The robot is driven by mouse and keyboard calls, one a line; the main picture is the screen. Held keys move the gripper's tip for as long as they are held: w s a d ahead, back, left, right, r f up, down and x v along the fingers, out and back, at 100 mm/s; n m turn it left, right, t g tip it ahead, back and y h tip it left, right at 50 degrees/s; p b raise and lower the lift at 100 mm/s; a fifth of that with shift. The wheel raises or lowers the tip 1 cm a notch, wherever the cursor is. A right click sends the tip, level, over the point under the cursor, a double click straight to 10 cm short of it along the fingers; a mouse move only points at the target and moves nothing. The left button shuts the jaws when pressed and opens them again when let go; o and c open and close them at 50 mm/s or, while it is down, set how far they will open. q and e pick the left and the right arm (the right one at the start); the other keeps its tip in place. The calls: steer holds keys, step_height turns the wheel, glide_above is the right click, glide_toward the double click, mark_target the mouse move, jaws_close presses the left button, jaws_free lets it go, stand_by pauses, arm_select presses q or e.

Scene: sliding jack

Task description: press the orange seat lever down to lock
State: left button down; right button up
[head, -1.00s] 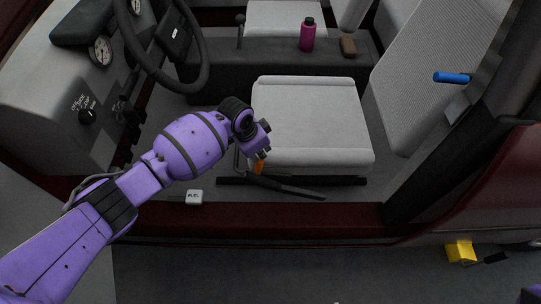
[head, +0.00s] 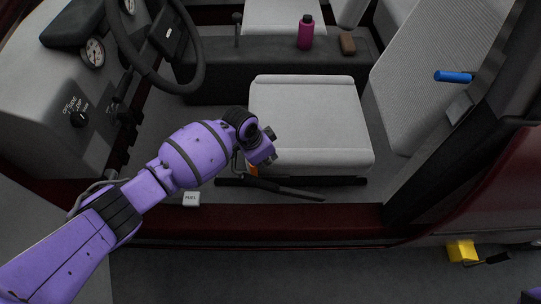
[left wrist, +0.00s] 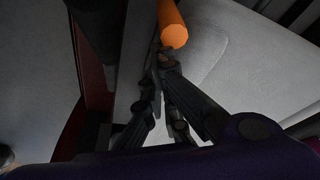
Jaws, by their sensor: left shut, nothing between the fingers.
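The orange seat lever (head: 252,169) shows as a small patch at the front left lower edge of the light grey seat cushion (head: 310,115), mostly hidden behind my left gripper in the head view. In the left wrist view the lever (left wrist: 173,28) is a thick orange rod with its round end just beyond the fingertips. My left gripper (head: 270,146) is shut and empty at the cushion's near left corner. In the left wrist view its closed fingers (left wrist: 164,62) lie just below the lever's end; I cannot tell whether they touch it. My right gripper is not in view.
A dark seat rail (head: 330,181) runs below the cushion. The steering wheel (head: 150,75) is at the upper left. A white fuel button (head: 191,199) lies near the dark red sill (head: 300,217). A magenta bottle (head: 305,33) and brown block (head: 347,44) stand on the console.

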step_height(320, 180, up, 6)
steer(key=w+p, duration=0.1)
steer(key=p, duration=0.5)
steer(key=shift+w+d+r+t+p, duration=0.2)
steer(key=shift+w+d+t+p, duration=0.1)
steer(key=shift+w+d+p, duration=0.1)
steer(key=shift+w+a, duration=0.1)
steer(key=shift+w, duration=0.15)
